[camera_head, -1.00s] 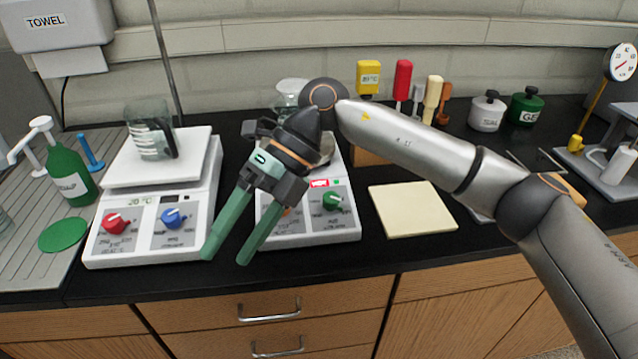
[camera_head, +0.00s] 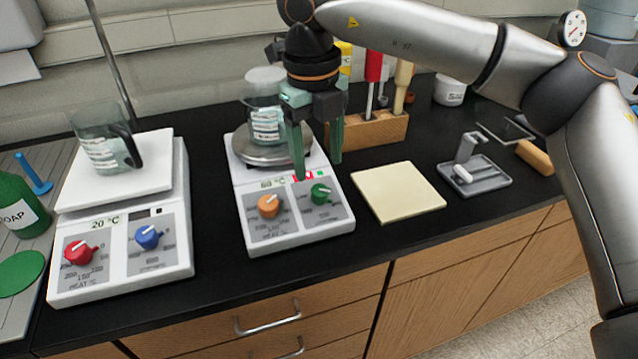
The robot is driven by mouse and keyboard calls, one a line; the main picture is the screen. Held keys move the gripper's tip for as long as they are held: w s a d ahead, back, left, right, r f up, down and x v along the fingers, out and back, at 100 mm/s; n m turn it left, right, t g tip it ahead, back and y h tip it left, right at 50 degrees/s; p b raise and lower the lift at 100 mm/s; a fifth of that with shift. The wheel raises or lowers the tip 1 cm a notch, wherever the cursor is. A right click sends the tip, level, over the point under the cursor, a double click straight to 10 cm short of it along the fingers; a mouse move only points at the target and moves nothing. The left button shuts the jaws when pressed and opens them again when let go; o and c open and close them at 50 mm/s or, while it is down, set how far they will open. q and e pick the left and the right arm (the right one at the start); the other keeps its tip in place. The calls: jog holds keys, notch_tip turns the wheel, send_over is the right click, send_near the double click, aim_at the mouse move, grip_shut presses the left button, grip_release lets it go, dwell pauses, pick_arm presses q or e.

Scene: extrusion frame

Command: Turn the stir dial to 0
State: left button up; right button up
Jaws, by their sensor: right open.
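The right hotplate (camera_head: 246,204) has an orange dial (camera_head: 268,205) and a green dial (camera_head: 320,193) on its front panel. The left hotplate (camera_head: 71,216) has a red dial (camera_head: 79,251) marked HEAT and a blue dial (camera_head: 148,237). The other dial labels are too small to read surely, so I cannot tell by lettering which is the stir dial. My right gripper (camera_head: 317,168) is open and empty, pointing down, with its fingers in front of the right plate and just above the green dial in the picture. My left gripper is not in view.
A glass beaker (camera_head: 264,115) stands on the right hotplate, close behind my right gripper. Another beaker (camera_head: 103,150) stands on the left one. A wooden tool block (camera_head: 375,130) is behind right. A cream pad (camera_head: 398,192) lies right of the right hotplate. A soap bottle (camera_head: 17,212) is far left.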

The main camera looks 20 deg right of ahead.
aim_at(320, 188)
notch_tip(320, 188, down, 6)
jog(key=shift+d+f, duration=0.1)
jog(key=shift+f, duration=0.05)
jog(key=shift+c, duration=0.2)
grip_shut()
dwell(0.5)
